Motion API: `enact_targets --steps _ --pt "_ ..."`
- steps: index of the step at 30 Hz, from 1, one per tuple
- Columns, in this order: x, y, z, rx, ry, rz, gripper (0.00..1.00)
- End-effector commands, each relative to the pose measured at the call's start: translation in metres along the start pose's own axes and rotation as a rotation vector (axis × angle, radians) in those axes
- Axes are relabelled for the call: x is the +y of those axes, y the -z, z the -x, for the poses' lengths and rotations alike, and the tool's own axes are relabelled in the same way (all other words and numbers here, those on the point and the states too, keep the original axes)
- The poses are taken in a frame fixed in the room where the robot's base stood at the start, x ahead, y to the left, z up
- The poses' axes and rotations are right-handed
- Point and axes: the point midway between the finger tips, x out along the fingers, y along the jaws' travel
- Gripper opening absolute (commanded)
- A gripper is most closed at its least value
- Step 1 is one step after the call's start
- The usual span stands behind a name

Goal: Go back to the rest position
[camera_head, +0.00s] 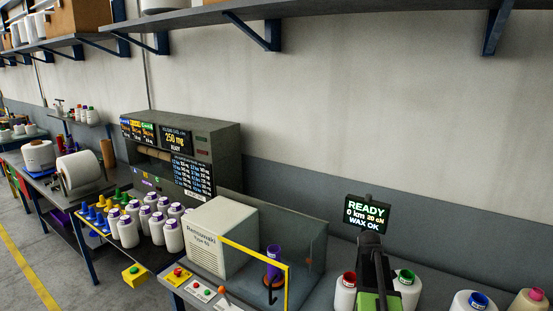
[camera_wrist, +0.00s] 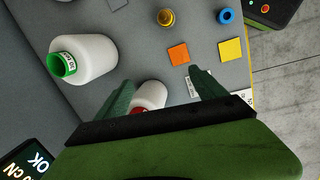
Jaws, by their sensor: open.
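My gripper (camera_wrist: 160,84) shows in the wrist view with its two dark green fingers spread apart. A white bobbin with a red core (camera_wrist: 150,94) shows between and below the fingers, partly hidden by the gripper body; I cannot tell whether anything touches it. A white bobbin with a green core (camera_wrist: 88,58) lies to the left in that view, apart from the fingers. In the head view, part of my arm stands at the lower right, in front of the display reading READY (camera_head: 367,214); the fingertips cannot be made out there.
In the head view, red-core (camera_head: 345,292) and green-core (camera_head: 407,288) bobbins flank my arm. A clear-walled machine (camera_head: 225,243) with a purple bobbin (camera_head: 273,262) stands left. More bobbins stand at the right edge. A wall shelf (camera_head: 200,18) runs above. Grey floor (camera_wrist: 285,75) is clear.

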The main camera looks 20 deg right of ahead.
Motion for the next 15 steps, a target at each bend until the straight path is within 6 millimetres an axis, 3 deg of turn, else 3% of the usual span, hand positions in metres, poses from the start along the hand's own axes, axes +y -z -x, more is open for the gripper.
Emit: enact_targets --steps 1,6,9,12,15 --pt "-0.040 0.033 -0.012 0.019 0.012 -0.041 0.80" --pt "-0.162 0.119 -0.020 0.060 0.080 -0.242 0.80" --pt "-0.233 0.152 -0.023 0.066 0.125 -0.355 0.80" --pt "-0.290 0.172 -0.024 0.060 0.162 -0.446 0.80" --pt "-0.325 0.181 -0.023 0.051 0.185 -0.507 0.80"
